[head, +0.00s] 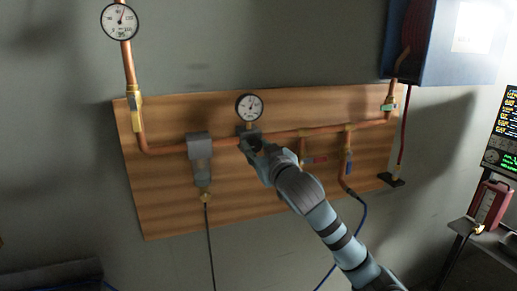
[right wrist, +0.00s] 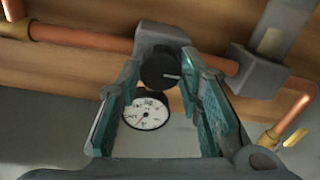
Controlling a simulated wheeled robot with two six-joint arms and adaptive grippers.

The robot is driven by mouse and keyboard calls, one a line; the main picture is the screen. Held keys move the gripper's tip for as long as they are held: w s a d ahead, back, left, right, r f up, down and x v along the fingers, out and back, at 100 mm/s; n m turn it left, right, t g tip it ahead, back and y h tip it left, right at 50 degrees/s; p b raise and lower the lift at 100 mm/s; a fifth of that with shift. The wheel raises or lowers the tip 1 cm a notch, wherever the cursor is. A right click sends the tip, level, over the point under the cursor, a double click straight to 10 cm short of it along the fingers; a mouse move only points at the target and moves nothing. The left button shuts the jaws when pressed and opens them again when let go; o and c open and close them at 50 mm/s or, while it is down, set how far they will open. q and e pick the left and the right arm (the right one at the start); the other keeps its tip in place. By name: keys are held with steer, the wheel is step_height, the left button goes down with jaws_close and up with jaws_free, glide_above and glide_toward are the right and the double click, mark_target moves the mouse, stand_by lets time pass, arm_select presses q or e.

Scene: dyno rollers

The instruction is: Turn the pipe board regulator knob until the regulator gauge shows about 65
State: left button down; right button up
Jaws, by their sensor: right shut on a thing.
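The regulator (right wrist: 162,36) is a grey block on the copper pipe of the wooden board, with a round black knob (right wrist: 160,70) bearing a white mark. My right gripper (right wrist: 161,66) is shut on the knob, one finger on each side of it. In the head view the gripper (head: 256,147) covers most of the knob, just below the regulator gauge. The regulator gauge (head: 249,107) has a white dial and black rim; it also shows between my fingers in the right wrist view (right wrist: 147,111). In the head view its needle points up and right; its numbers are too small to read. My left gripper is out of view.
A larger gauge (head: 120,20) sits on the pipe at upper left. A blue box (head: 440,45) hangs at upper right.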

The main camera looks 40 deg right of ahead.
steer(key=shift+r+n+p, duration=0.2)
steer(key=shift+n+p, duration=0.4)
steer(key=shift+p, duration=0.3)
steer(key=n+p, duration=0.3)
steer(key=shift+p, duration=0.35)
steer(key=n+p, duration=0.1)
steer(key=n, duration=0.1)
steer(key=shift+n+p, duration=0.3)
steer(key=shift+n, duration=0.1)
steer(key=n, duration=0.2)
steer(key=shift+f+n, duration=0.1)
steer(key=shift+n, duration=0.2)
steer(key=n, duration=0.4)
steer(key=shift+g+h, duration=0.3)
steer(key=n, duration=0.3)
steer(key=shift+a+n, duration=0.1)
steer(key=shift+n, duration=2.3)
